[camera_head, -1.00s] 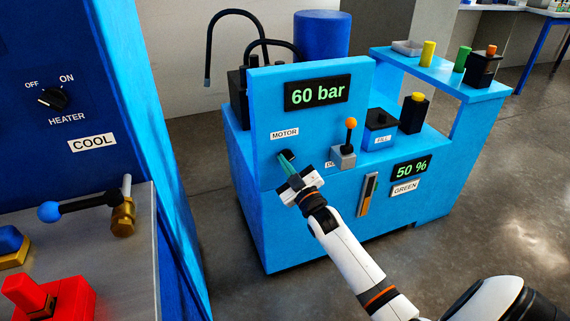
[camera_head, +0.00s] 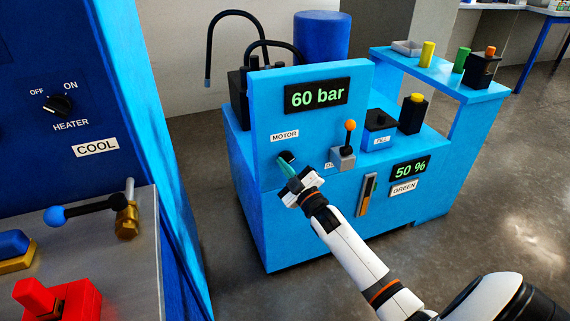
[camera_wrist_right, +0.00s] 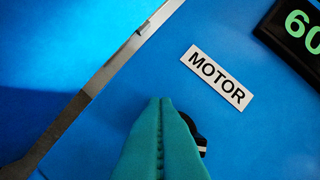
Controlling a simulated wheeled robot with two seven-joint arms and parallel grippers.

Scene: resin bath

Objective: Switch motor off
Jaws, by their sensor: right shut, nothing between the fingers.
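The MOTOR label (camera_head: 284,136) is on the blue machine's front panel; it also shows in the right wrist view (camera_wrist_right: 218,76). Below it is the black motor knob (camera_head: 285,156), mostly hidden behind my fingers; part of it, with a white mark, shows in the right wrist view (camera_wrist_right: 195,135). My right gripper (camera_head: 283,162) is shut, with its teal fingertips together and empty, at or just in front of the knob. I cannot tell whether they touch it. My left gripper is not in view.
A display (camera_head: 316,95) above the label reads 60 bar. An orange-topped lever (camera_head: 349,138) stands right of the knob, near a FILL box (camera_head: 380,130). A cabinet with a HEATER knob (camera_head: 57,104) and a metal bench with a blue-ended valve lever (camera_head: 85,210) are at left.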

